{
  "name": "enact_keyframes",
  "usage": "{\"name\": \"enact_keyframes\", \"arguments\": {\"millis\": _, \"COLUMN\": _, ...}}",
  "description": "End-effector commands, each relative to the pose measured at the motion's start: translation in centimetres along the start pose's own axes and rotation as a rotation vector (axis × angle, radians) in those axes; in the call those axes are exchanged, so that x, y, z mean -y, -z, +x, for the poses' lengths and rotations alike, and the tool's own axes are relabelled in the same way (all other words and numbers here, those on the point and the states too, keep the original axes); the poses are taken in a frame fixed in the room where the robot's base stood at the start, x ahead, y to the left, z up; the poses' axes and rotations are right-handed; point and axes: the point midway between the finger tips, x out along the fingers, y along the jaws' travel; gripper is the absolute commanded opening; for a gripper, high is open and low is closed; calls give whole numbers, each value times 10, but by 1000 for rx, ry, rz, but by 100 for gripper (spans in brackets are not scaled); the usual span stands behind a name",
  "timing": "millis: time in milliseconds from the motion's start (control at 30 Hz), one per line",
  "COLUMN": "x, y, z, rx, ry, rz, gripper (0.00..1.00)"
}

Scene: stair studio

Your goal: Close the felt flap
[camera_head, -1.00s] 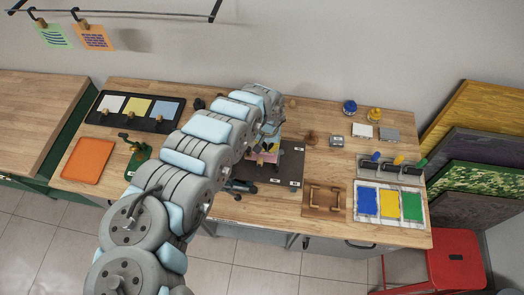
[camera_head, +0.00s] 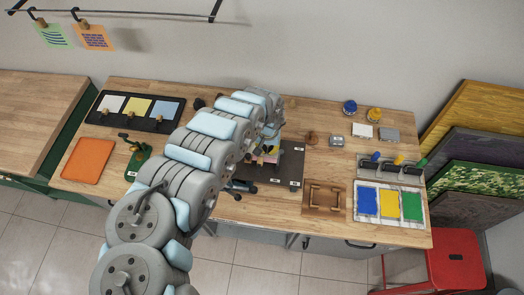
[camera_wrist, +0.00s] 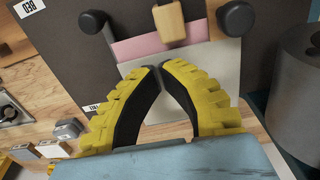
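My gripper (camera_wrist: 160,70), with yellow ribbed fingers and black pads, has its tips drawn together with almost no gap. Nothing shows clearly between them. The tips lie in front of a pale grey sheet (camera_wrist: 210,75), which may be the felt flap; I cannot tell whether they touch it. A pink sheet (camera_wrist: 140,47) shows behind the grey one. Above the tips is a small wooden block (camera_wrist: 169,22), between two dark round knobs (camera_wrist: 236,19). In the head view the gripper (camera_head: 269,151) is small and partly hidden by my arm, over the dark board (camera_head: 290,163).
Right of the board are a wooden frame tool (camera_head: 325,197) and a tray with blue, yellow and green pads (camera_head: 389,204). Left are an orange mat (camera_head: 88,160) and a black tray (camera_head: 136,111). A grey cylinder (camera_wrist: 297,90) stands close right of the gripper in the wrist view.

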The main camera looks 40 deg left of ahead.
Motion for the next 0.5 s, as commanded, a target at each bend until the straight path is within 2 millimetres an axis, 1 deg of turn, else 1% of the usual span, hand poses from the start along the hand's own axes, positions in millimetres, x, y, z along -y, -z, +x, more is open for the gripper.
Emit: {"name": "enact_keyframes", "arguments": {"millis": 500, "x": 1, "y": 1, "z": -34, "rx": -3, "ry": 2, "rz": 1, "gripper": 0}}
